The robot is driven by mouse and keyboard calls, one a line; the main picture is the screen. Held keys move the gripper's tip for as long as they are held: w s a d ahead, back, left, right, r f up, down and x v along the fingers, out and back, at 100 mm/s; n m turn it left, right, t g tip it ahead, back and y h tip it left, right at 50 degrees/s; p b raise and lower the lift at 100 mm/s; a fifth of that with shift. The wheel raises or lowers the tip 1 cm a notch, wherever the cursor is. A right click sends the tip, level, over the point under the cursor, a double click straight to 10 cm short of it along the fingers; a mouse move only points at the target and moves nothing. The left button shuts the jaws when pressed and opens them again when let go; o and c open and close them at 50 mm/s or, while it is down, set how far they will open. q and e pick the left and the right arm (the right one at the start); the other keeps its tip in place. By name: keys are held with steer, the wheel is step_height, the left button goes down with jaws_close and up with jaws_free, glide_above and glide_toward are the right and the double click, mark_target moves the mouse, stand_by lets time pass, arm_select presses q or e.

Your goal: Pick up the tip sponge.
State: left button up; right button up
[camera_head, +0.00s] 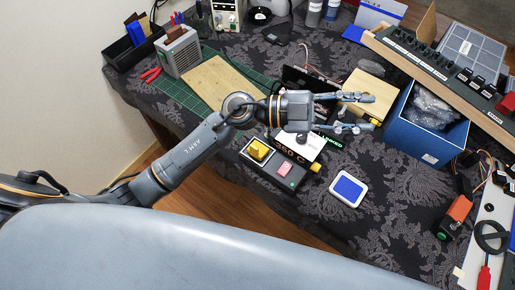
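A blue pad in a white square tray (348,189), which looks like the tip sponge, lies flat on the dark patterned cloth. My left gripper (371,113) is above the table, farther back than the tray and apart from it. Its two fingers are spread and point right, with nothing seen between them. A black unit (273,165) under the gripper's arm holds a yellow block (257,149) and a pink piece (285,169); I cannot tell whether the yellow block is also a sponge. My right gripper is not in view.
A blue box (428,130) with clear wrapping stands right of the gripper. A long panel of switches (440,70) lies behind it. An orange-and-black tool (455,217) and cables lie at the right. The cloth around the white tray is clear.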

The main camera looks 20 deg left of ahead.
arm_select(q)
step_height(320, 180, down, 4)
steer(key=s+m+g+y, duration=0.2)
steer(key=g+y, duration=0.1)
steer(key=n+y+p, duration=0.2)
steer(key=n+y, duration=0.1)
steer(key=y, duration=1.3)
glide_above(255, 147)
steer(key=f, duration=1.8)
steer(key=shift+s+d+f, duration=0.1)
steer(key=shift+s+d, duration=0.15)
steer(key=shift+d, duration=0.1)
steer(key=f, duration=0.1)
steer(key=f+p, duration=0.1)
steer(key=f, duration=0.1)
steer(key=f+p, duration=0.1)
steer(key=shift+w+a+f, duration=0.15)
steer(key=shift+a+f, duration=0.15)
steer(key=shift+f, duration=0.6)
jaws_close()
